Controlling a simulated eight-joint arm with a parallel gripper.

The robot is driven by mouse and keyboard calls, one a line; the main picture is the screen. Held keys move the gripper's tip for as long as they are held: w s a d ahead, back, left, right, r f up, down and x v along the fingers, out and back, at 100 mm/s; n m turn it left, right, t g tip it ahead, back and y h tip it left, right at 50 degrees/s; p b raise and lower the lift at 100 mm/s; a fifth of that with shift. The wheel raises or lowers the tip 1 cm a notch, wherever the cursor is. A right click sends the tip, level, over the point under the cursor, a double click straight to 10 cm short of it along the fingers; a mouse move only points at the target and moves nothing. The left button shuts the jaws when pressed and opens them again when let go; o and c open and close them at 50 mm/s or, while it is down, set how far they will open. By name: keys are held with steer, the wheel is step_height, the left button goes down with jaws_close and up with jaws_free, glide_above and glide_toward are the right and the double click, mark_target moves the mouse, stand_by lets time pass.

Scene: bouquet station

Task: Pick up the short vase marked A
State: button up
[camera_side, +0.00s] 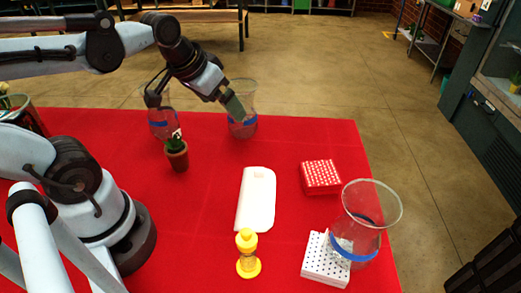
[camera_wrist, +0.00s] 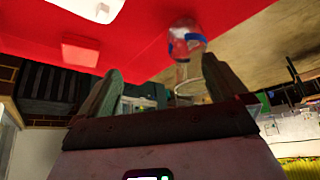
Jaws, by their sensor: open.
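A clear glass vase with a blue band (camera_side: 248,122) stands at the table's far edge. My gripper (camera_side: 237,108) is open and overlaps it in the side view; I cannot tell whether they touch. In the wrist view, which looks upside down, my fingers (camera_wrist: 165,85) are apart, and a blue-banded glass vase (camera_wrist: 187,42) shows beyond them, nearer the right finger. A second blue-banded vase (camera_side: 160,124) stands left of the first, partly behind my arm. A third vase (camera_side: 362,235) with a flared rim stands at the front right. No letter A is legible on any vase.
The red table (camera_side: 290,145) holds a small potted cactus (camera_side: 177,158), a white board (camera_side: 255,200), a red patterned box (camera_side: 321,178), a yellow figure (camera_side: 248,255) and a white perforated block (camera_side: 322,265). Clear cloth lies between the far vase and the red box.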

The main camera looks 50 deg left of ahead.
steer(key=s+a+r+n+g, duration=0.2)
steer(key=a+r+n+g, duration=0.15)
steer(key=a, duration=0.85)
step_height(320, 180, up, 3)
steer(key=n+g, duration=0.2)
steer(key=n, duration=0.1)
glide_above(161, 113)
steer(key=a, duration=0.3)
step_height(161, 113, down, 12)
steer(key=shift+w+h, duration=0.4)
steer(key=shift+d, duration=0.1)
steer(key=shift+c, duration=0.2)
steer(key=c, duration=1.7)
jaws_close()
steer(key=shift+r, duration=0.15)
